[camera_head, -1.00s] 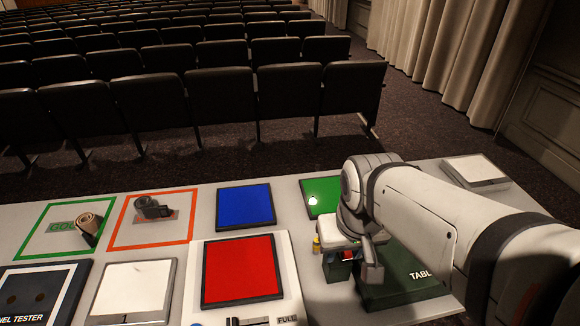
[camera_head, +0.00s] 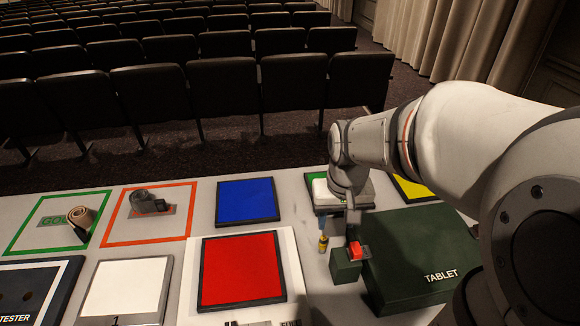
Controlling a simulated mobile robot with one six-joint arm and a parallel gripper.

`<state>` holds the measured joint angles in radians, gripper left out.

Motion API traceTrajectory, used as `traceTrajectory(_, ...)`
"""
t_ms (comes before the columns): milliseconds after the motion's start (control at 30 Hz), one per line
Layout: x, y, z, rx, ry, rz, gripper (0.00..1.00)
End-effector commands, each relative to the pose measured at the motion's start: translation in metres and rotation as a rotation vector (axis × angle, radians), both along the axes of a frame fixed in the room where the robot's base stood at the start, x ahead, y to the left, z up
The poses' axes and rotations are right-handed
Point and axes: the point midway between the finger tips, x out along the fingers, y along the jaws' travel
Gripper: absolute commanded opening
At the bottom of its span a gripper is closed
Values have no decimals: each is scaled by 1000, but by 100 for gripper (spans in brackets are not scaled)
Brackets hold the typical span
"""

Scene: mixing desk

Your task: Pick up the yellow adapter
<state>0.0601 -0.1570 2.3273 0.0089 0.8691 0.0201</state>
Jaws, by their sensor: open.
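The yellow adapter (camera_head: 323,243) is a small upright yellow piece on the grey desk, just left of a small dark green block (camera_head: 346,266). My gripper (camera_head: 338,228) points down close behind and above the adapter. It is open and seems to hold nothing. Its fingers are small and dark here, so I cannot tell whether one touches the adapter.
A red piece (camera_head: 356,250) sits at the green block. A large dark green tablet box (camera_head: 425,262) stands to the right. Red (camera_head: 240,270), blue (camera_head: 247,201) and yellow (camera_head: 412,189) pads lie around. Rolled straps lie in the green and orange frames at left.

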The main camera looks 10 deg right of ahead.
Motion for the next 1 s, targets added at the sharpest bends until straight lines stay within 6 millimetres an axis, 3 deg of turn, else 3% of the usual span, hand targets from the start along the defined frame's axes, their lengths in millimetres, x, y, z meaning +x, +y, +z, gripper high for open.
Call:
traceTrajectory(33, 14, 0, -25, 2, 28, -14, 45)
traceTrajectory(100, 30, 0, -43, 2, 52, -35, 45)
traceTrajectory(300, 59, 0, -78, 4, 95, -74, 45)
traceTrajectory(1000, 61, 1, -159, 4, 104, -86, 45)
